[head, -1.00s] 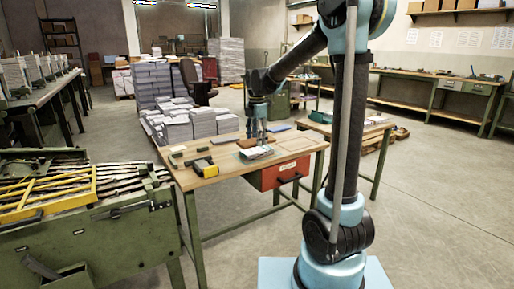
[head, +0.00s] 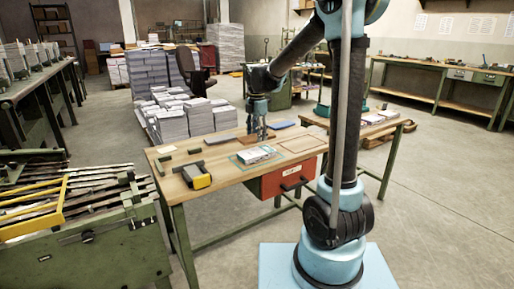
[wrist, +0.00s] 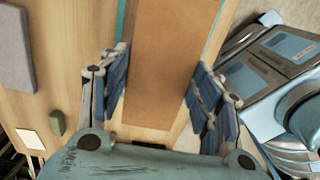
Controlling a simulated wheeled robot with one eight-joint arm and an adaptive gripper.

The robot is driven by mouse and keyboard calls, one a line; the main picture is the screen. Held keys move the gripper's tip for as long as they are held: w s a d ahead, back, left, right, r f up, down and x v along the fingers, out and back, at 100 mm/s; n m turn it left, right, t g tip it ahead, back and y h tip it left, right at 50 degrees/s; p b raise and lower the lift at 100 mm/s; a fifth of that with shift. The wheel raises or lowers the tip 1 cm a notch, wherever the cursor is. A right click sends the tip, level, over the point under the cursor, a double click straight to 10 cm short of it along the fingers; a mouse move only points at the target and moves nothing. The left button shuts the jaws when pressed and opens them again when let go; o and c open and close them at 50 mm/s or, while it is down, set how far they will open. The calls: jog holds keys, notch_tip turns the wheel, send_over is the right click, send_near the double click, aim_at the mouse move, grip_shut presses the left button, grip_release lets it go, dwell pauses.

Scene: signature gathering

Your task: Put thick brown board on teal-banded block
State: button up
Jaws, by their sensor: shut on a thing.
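The thick brown board (wrist: 168,60) lies between my fingers in the wrist view and runs up to the top edge. My gripper (wrist: 160,95) is shut on it, with a blue-padded finger along each side. In the head view my gripper (head: 257,136) is low over the worktable, and the board (head: 249,142) shows only partly beside the fingers. A pale printed block (head: 257,155), likely the teal-banded block, sits just in front of my gripper, inside a teal outline on the tabletop. Its band is too small to make out. Teal lines show beside the board in the wrist view.
The worktable (head: 228,182) also bears a yellow-and-black tool (head: 196,176), small dark green pieces and a blue-grey slab (head: 283,125). A tan outlined patch (head: 302,143) at right looks empty. Paper stacks (head: 200,115) stand behind.

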aim_at(257, 151)
jog(key=shift+s+f, duration=0.1)
jog(key=shift+f, duration=2.75)
jog(key=o, duration=1.1)
